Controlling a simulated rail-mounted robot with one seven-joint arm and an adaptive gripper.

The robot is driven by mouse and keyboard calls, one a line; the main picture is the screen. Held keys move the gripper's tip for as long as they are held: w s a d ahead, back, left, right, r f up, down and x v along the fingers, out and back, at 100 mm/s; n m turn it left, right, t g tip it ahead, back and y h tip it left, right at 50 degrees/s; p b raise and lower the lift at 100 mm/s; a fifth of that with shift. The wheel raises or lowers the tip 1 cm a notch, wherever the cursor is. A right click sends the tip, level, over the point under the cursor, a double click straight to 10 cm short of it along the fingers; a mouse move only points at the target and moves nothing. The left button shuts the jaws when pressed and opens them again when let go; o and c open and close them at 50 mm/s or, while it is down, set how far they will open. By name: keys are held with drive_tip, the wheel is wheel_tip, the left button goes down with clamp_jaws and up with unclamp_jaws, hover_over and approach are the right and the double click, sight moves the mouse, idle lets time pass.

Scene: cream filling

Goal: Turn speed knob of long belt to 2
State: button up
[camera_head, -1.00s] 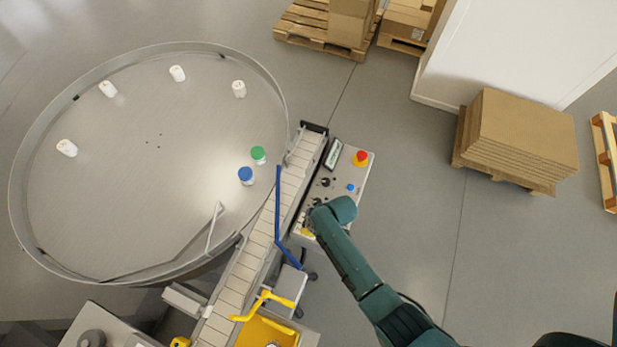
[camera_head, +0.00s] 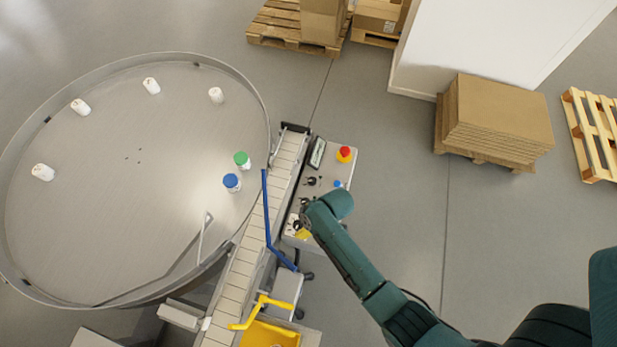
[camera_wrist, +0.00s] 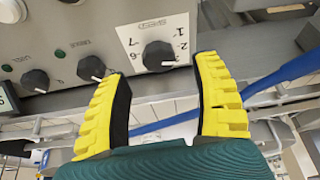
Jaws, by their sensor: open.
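The black speed knob (camera_wrist: 158,55) sits on the grey control panel in the wrist view, with a numbered dial around it; a 2 shows at its right. Its white pointer mark faces the lower right, toward the viewer. My gripper (camera_wrist: 163,72) is open, its yellow fingers to either side of and just short of this knob. No contact with it is visible. In the head view my gripper (camera_head: 302,234) is at the near end of the control panel (camera_head: 336,162), mostly hidden by my arm. The slatted belt (camera_head: 270,195) runs along the panel's left side.
Two more black knobs, one nearer (camera_wrist: 92,67) and one farther (camera_wrist: 35,80), lie left of the fingers. A blue rail (camera_head: 266,215) runs beside the belt. A red emergency button (camera_head: 344,154) stands on the panel. A round table (camera_head: 120,200) with several bottles is at left.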

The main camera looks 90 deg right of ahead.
drive_tip(key=v, duration=0.7)
drive_tip(key=shift+s+r, duration=0.25)
drive_tip(key=shift+r, duration=0.1)
